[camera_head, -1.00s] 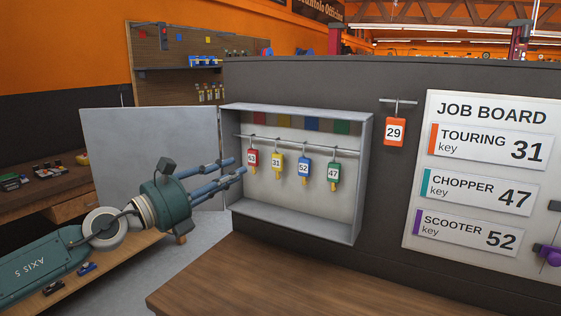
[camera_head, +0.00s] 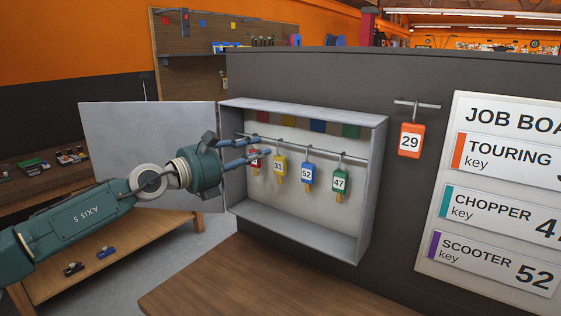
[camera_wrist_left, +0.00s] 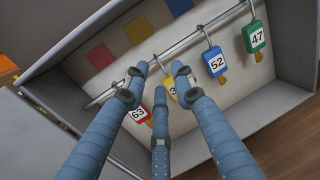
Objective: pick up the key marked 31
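The yellow key tag marked 31 (camera_head: 279,167) hangs second from the left on the rod in the open key cabinet. In the left wrist view this tag (camera_wrist_left: 172,95) is partly hidden behind my fingers. My left gripper (camera_head: 259,150) reaches into the cabinet from the left, its fingertips just left of the yellow tag and in front of the red one. In the wrist view its fingers (camera_wrist_left: 160,80) are spread, with nothing between them that I can see held. I cannot tell whether a finger touches the tag. My right gripper is not in view.
The red tag 63 (camera_wrist_left: 137,113) hangs beside the left finger. Blue tag 52 (camera_head: 308,174) and green tag 47 (camera_head: 340,181) hang to the right. The cabinet (camera_head: 373,200) has its door (camera_head: 145,150) open left. Orange tag 29 (camera_head: 411,140) hangs outside, near the job board (camera_head: 500,185).

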